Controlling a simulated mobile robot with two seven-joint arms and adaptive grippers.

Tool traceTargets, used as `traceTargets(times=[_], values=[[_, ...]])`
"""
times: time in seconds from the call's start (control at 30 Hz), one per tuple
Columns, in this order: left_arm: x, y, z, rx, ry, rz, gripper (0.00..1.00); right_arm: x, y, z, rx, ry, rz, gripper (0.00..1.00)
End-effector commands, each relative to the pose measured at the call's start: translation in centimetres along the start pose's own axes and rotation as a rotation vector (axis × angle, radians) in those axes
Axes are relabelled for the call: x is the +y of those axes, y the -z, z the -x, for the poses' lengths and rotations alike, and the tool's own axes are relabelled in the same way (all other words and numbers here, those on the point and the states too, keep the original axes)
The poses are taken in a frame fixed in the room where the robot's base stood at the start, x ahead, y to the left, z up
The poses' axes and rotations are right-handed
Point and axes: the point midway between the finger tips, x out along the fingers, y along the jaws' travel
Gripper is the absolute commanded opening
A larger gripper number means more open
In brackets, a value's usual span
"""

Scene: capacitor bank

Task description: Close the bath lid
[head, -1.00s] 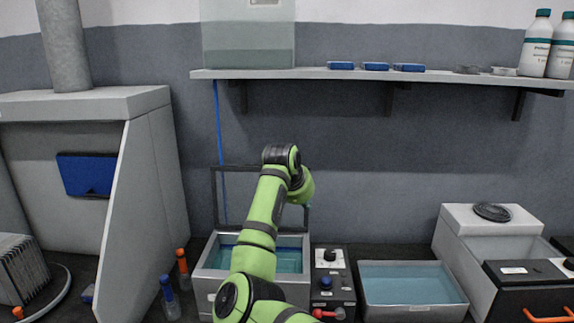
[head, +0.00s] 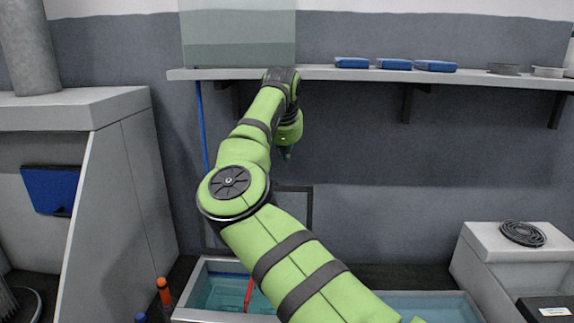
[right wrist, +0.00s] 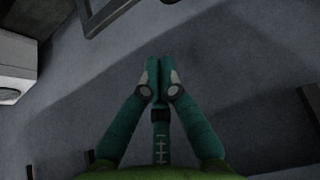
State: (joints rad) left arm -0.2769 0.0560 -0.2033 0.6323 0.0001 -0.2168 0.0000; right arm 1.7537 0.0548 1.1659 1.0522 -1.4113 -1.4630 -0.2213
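The bath (head: 190,317) is a grey tank of teal liquid at the bottom of the head view, partly hidden by my right arm. Its lid (head: 309,212), a dark rectangular frame, stands upright behind it, open, with much of it hidden by the arm. My right gripper (head: 286,153) is above the lid's top edge, below the wall shelf, apparently apart from the lid. In the right wrist view the right gripper (right wrist: 158,65) has its two fingers together with nothing visible between them. My left gripper is not in view.
A shelf (head: 330,73) with blue boxes (head: 394,64) runs above the gripper. A slender red item (head: 249,293) shows in the bath. An orange-capped bottle (head: 164,291) stands left of it. A second tray of liquid (head: 440,306) lies to the right. A grey cabinet (head: 125,190) bounds the left.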

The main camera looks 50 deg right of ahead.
Motion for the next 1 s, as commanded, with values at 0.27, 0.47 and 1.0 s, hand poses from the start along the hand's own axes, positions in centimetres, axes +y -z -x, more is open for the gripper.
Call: traceTargets(times=[0.27, 0.47, 1.0], values=[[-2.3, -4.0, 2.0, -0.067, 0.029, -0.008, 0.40, 0.1, 0.0, -4.7, -0.005, -0.001, 0.000, 0.00], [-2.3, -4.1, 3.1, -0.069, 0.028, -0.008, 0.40, 0.1, 0.0, -8.2, -0.005, -0.001, 0.001, 0.00], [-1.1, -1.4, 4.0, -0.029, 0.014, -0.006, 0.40, -0.1, -2.6, -7.2, 0.000, 0.002, -0.003, 0.00]])
